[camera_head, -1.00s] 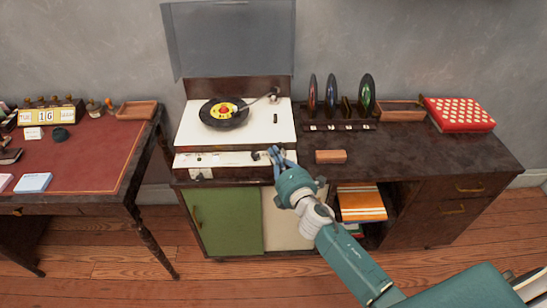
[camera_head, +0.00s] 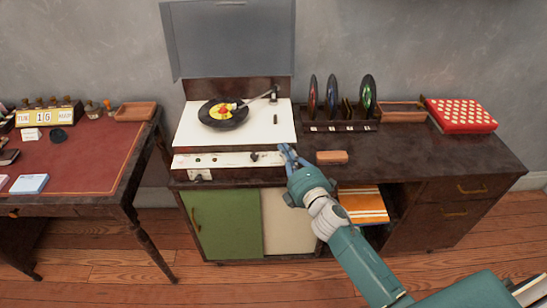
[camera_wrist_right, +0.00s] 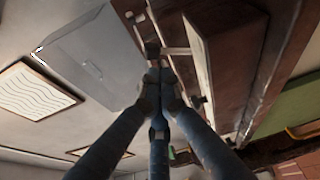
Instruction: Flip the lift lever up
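The record player (camera_head: 235,140) stands on the cabinet with its lid raised, and a black record (camera_head: 223,113) with a yellow and red label lies on it. The tonearm (camera_head: 256,98) reaches over the record; I cannot tell whether its tip touches. A small dark lever (camera_head: 275,119) stands on the white deck right of the record, likely the lift lever; its position is unclear. My right gripper (camera_head: 287,149) is at the player's front right corner, in front of and below that lever. In the wrist view its fingers (camera_wrist_right: 156,85) converge with tips together, seemingly empty. My left gripper is out of view.
A dark knob (camera_head: 255,156) sits on the front panel just left of my right gripper. A brown block (camera_head: 332,157) lies close on its right. A record rack (camera_head: 338,110), a tray (camera_head: 402,111) and a red box (camera_head: 460,114) stand further right. The cabinet top is clear at front right.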

